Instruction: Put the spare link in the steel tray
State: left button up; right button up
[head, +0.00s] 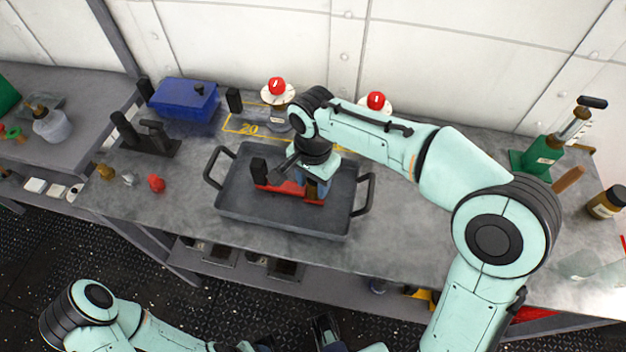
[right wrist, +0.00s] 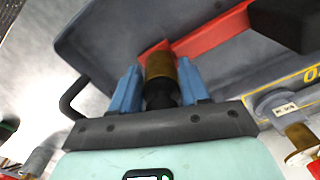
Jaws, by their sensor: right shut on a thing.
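The spare link appears to be the red bar (head: 300,193) lying in the grey steel tray (head: 235,208); it also shows in the right wrist view (right wrist: 212,35). A black block stands at its left end, and a brass-coloured cylinder rises at its other end. My right gripper (head: 317,188) reaches down into the tray. Its blue fingers (right wrist: 158,90) are shut on the brass cylinder. The right arm hides part of the link and the tray. My left arm is low in the head view; its gripper (head: 325,333) is cut off by the bottom edge.
A blue box (head: 185,103) and a black stand (head: 148,137) are left of the tray. Small brass, white and red pieces (head: 156,182) lie nearby. Two red-knobbed white discs (head: 277,92) are behind. A green tool (head: 545,148) and a jar (head: 606,203) are at right.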

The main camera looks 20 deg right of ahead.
jog(key=o, duration=1.3)
jog(key=shift+f, duration=0.1)
notch_tip(320, 180, up, 12)
jog(key=p, duration=0.2)
jog(key=shift+p, duration=0.4)
